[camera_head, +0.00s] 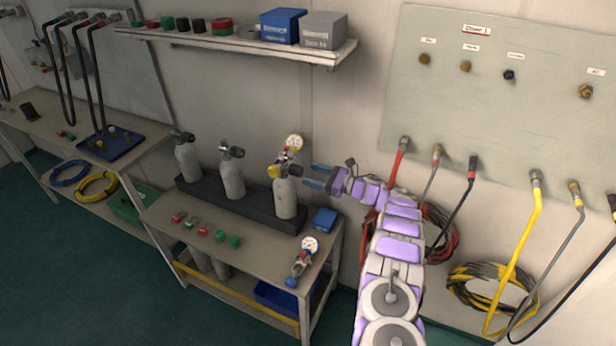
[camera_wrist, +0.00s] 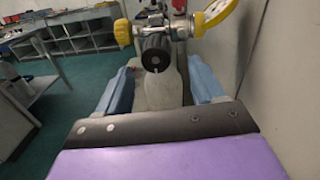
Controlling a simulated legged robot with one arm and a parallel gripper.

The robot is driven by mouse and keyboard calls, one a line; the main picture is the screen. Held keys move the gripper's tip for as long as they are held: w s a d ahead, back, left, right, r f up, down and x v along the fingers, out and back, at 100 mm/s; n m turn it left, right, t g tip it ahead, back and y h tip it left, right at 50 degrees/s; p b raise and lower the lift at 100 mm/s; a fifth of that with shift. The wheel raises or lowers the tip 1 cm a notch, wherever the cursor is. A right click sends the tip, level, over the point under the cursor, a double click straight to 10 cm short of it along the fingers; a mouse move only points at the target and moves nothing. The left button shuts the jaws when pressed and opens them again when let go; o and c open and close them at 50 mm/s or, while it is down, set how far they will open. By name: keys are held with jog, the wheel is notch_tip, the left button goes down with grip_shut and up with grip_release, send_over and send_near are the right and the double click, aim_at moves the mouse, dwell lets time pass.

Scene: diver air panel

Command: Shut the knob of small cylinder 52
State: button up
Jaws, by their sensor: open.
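Three grey small cylinders stand upright in a black rack (camera_head: 248,211) on a bench; no number is legible, so I cannot tell which is 52. The right cylinder (camera_head: 285,197) carries a regulator with a yellow-rimmed gauge (camera_head: 294,141) and a yellow knob (camera_head: 273,171). Its black valve knob (camera_wrist: 155,54) faces the wrist camera. My gripper (camera_head: 312,177) is open and empty, just right of this cylinder's valve, fingers pointing left at it. In the wrist view the cylinder body (camera_wrist: 162,90) shows between the blue fingers, beyond or between their tips; contact cannot be told.
The middle cylinder (camera_head: 232,176) and left cylinder (camera_head: 187,160) stand farther left. A blue box (camera_head: 325,220), another gauge regulator (camera_head: 302,262) and red and green fittings lie on the bench (camera_head: 255,254). A wall shelf (camera_head: 240,42) is above. A hose panel (camera_head: 500,110) is at right.

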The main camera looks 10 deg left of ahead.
aim_at(303, 173)
jog(key=x, duration=0.4)
jog(key=shift+s+a+f, duration=0.15)
jog(key=shift+s+a, duration=0.05)
jog(key=shift+a, duration=0.25)
jog(key=shift+d, duration=1)
jog(key=shift+c, duration=0.9)
jog(key=shift+a, duration=0.85)
jog(key=c, duration=0.7)
jog(key=shift+d, duration=0.15)
jog(key=shift+c, duration=0.9)
jog(key=shift+d, duration=0.35)
jog(key=shift+m+p, duration=0.3)
jog(key=shift+p, duration=0.25)
